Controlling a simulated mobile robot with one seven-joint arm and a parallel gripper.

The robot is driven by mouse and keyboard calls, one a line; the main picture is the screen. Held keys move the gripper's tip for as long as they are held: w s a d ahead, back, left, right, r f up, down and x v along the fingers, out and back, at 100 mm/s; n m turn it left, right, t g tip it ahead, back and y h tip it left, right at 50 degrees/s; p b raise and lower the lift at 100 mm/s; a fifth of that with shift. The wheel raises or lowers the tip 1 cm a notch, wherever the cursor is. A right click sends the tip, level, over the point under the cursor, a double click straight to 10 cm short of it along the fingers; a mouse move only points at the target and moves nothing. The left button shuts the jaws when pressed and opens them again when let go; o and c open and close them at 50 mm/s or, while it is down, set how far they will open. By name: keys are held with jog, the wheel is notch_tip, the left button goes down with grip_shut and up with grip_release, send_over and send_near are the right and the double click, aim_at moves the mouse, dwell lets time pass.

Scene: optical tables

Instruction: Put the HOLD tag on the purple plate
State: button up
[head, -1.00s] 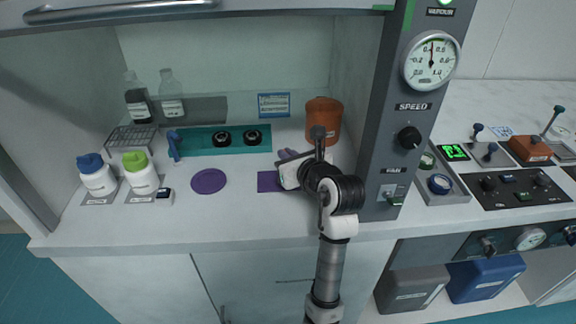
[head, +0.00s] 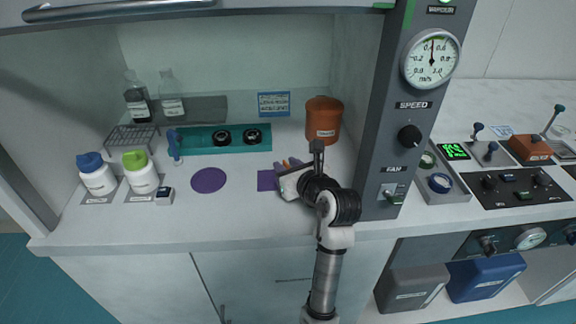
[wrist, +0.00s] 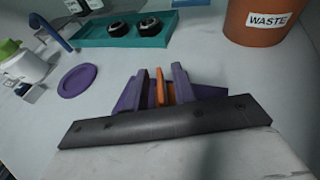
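A round purple plate (head: 208,180) lies flat and bare on the bench left of my gripper; it also shows in the wrist view (wrist: 75,80). A purple square (head: 267,180) lies on the bench, partly covered by my gripper. My gripper (head: 287,165) is low over this square. In the wrist view my gripper's two fingers (wrist: 160,88) stand apart with a narrow orange piece (wrist: 160,86) between them, and small gaps seem to show on both sides. The orange piece may be the HOLD tag seen edge-on; no lettering on it is readable.
An orange-brown WASTE pot (head: 323,120) stands behind my gripper. A teal tray (head: 200,142) with two black round parts lies at the back. White bottles (head: 98,175) with blue and green caps stand at left.

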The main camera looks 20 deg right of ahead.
jog(key=shift+r, duration=0.15)
jog(key=b+v, duration=0.1)
jog(key=v, duration=1.1)
jog(key=shift+a, duration=0.1)
